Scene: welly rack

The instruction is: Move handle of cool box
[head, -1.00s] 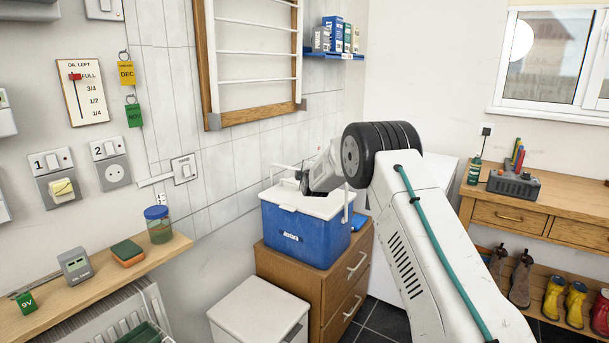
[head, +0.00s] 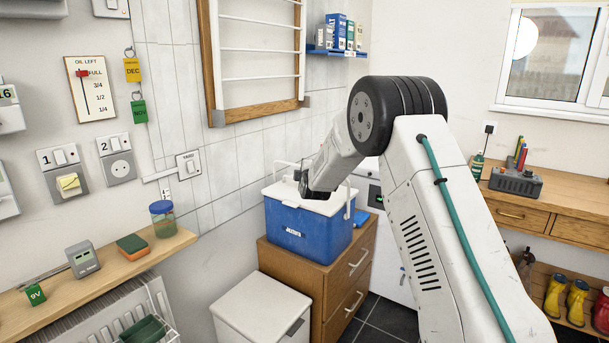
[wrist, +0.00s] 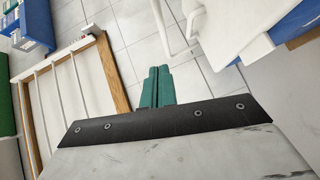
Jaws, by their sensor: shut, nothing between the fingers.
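The blue cool box (head: 290,228) with a white lid stands on a wooden chest of drawers. Its white handle (head: 349,203) shows as a post at the box's right end and a bar at the left. My arm hides its middle. My gripper (head: 303,188) is over the lid, close to the handle; I cannot tell if they touch. In the wrist view my gripper's green fingers (wrist: 158,70) are shut with nothing between them. The white handle (wrist: 178,35) is just beyond them to the right, and the blue cool box (wrist: 270,40) is at the upper right.
The chest of drawers (head: 330,285) is under the box, with a white bin (head: 262,308) in front of it. A wall-mounted drying rack (head: 258,70) is behind. A shelf (head: 110,268) with small items is on the left. A wooden bench (head: 515,212) stands at the right.

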